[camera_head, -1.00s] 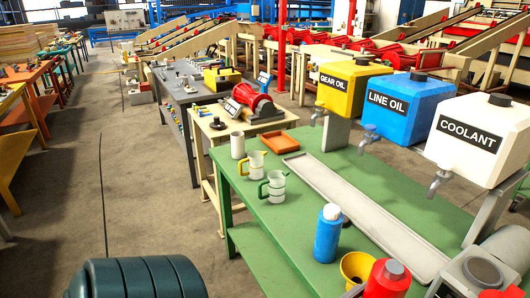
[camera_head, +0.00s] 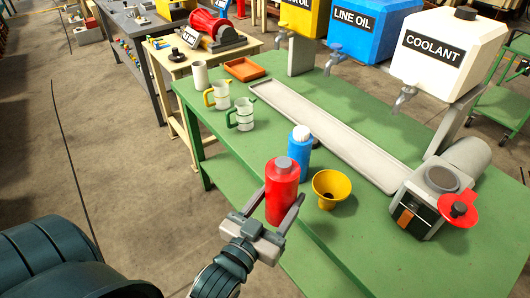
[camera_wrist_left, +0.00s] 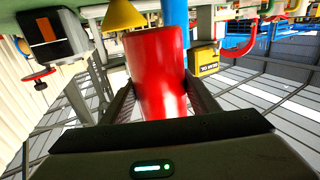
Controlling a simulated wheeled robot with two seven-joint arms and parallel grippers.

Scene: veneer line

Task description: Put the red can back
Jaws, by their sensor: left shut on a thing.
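The red can (camera_head: 282,192) has a grey cap and stands upright at the near edge of the green bench (camera_head: 350,240). My left gripper (camera_head: 272,207) is shut on it, one finger on each side of its body. In the left wrist view the red can (camera_wrist_left: 156,70) fills the space between the two fingers (camera_wrist_left: 158,100). I cannot tell whether the can's base touches the bench. My right gripper is in neither view.
A blue bottle (camera_head: 299,155) and a yellow funnel (camera_head: 331,187) stand close behind and right of the can. A grey machine with a red disc (camera_head: 458,210) is at the right. Two jugs (camera_head: 243,115) and a long drip tray (camera_head: 320,132) are farther back. The front right bench top is clear.

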